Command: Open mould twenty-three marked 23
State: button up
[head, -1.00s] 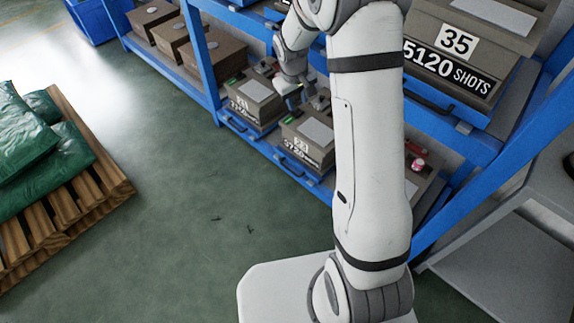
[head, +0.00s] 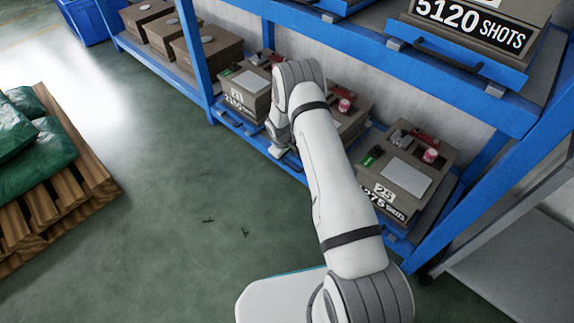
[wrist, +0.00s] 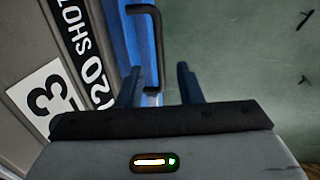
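Mould 23 is a grey-brown box on the lower shelf. In the head view its right part (head: 354,122) shows behind my arm, and the rest is hidden. In the wrist view its side (wrist: 25,55) fills the left, with a white label reading 23 (wrist: 42,98) and a partly cut-off SHOTS plate. A black bar handle (wrist: 158,45) stands out from the blue tray edge (wrist: 124,45) beside the mould. My gripper (wrist: 158,72) is open and empty. The handle's near end appears between its two fingers; I cannot tell whether they touch. In the head view the fingers are hidden.
Mould 21 (head: 243,88) stands left of my arm and mould 25 (head: 405,175) right of it. An upper shelf (head: 375,48) overhangs them. A blue post (head: 197,60) stands at the left. Green floor (head: 170,220) is open in front; a pallet (head: 75,190) is at left.

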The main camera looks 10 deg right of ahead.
aim_at(288, 165)
jog(key=f, duration=0.1)
jog(key=f+b, duration=0.1)
jog(key=f, duration=0.2)
jog(key=shift+w+d+f, duration=0.15)
jog(key=shift+w+d, duration=0.1)
jog(key=shift+d, duration=0.05)
jog(key=shift+c, duration=0.4)
grip_shut()
